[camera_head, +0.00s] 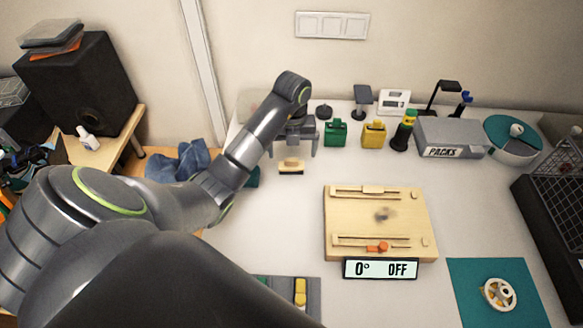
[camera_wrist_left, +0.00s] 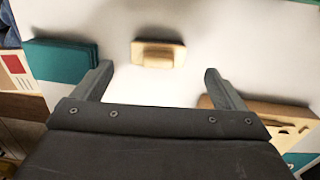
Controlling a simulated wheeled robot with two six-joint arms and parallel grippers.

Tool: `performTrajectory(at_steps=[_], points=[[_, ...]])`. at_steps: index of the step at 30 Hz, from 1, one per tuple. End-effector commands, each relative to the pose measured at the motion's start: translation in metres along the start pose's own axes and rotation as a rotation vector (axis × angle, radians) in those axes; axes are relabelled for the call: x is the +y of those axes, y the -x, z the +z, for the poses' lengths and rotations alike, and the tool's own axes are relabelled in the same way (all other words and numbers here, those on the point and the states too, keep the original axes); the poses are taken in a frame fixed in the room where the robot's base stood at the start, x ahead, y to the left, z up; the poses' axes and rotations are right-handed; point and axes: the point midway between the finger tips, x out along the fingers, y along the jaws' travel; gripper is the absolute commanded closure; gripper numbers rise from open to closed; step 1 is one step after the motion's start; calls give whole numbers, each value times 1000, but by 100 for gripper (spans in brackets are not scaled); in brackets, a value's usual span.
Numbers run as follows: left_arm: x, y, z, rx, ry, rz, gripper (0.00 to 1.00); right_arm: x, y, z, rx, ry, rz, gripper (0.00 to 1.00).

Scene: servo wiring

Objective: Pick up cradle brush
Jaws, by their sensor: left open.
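The brush, a small block with a pale wooden top and a dark lower edge (camera_head: 291,167), lies on the table toward the back left. In the left wrist view the brush (camera_wrist_left: 158,54) sits ahead of the jaws, roughly midway between them, with a clear gap. My left gripper (camera_head: 292,152) is open and empty, just behind and above the brush in the head view. Its two spread fingers also show in the left wrist view (camera_wrist_left: 155,82). My right gripper is not in view.
A wooden board with slots (camera_head: 380,215) and a display reading 0° OFF (camera_head: 380,268) stand to the right. Green (camera_head: 335,132) and yellow (camera_head: 374,134) containers stand near the gripper. A teal block (camera_wrist_left: 62,62) lies left of the brush. Table around the brush is clear.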

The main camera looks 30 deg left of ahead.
Motion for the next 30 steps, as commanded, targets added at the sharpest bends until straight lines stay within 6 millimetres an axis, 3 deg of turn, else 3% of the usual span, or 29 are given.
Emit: performTrajectory(at_steps=[8, 10, 19, 30], points=[[2, -33, -1, 1, 0, 1, 7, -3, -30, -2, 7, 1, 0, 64], [2, -39, -2, 6, 1, 1, 7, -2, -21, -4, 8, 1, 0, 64], [2, -48, -1, 1, 0, 0, 7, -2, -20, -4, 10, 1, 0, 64], [2, -48, -1, 0, 0, 0, 54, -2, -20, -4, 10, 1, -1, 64]])
